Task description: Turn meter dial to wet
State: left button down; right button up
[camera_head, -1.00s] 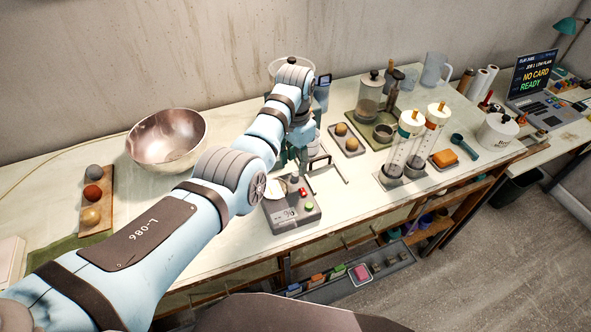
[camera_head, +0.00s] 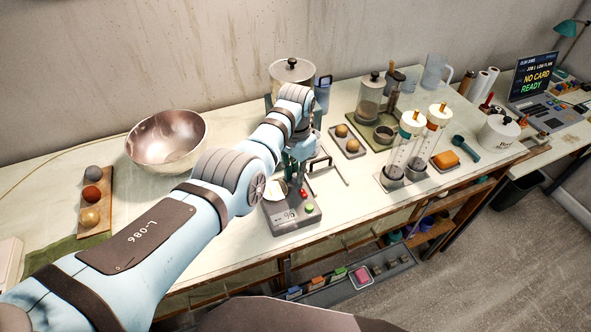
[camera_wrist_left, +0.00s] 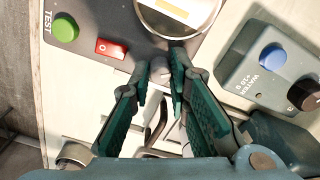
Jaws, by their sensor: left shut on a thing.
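The meter (camera_head: 291,216) is a grey box on the bench's front part, with a red switch (camera_head: 303,194) and a green button (camera_head: 309,208). In the left wrist view the green button (camera_wrist_left: 65,29), marked TEST, and the red switch (camera_wrist_left: 111,48) lie at the upper left, beside a round metal-rimmed plate (camera_wrist_left: 178,14). My left gripper (camera_head: 297,182) points down over the meter's back part. In the left wrist view its green-padded fingers (camera_wrist_left: 155,78) are shut on a small grey dial knob (camera_wrist_left: 159,69). The dial's markings are hidden. My right gripper is not in view.
A grey box marked WATER, with a blue button (camera_wrist_left: 271,57), stands close beside the fingers. A bent metal rod (camera_head: 335,170) lies just right of the arm. A steel bowl (camera_head: 167,140) stands left and two clear cylinders (camera_head: 405,145) stand right. Bench between is mostly clear.

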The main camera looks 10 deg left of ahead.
pick_arm(q)
jog(key=c, duration=1.5)
grip_release()
notch_tip(320, 180, up, 12)
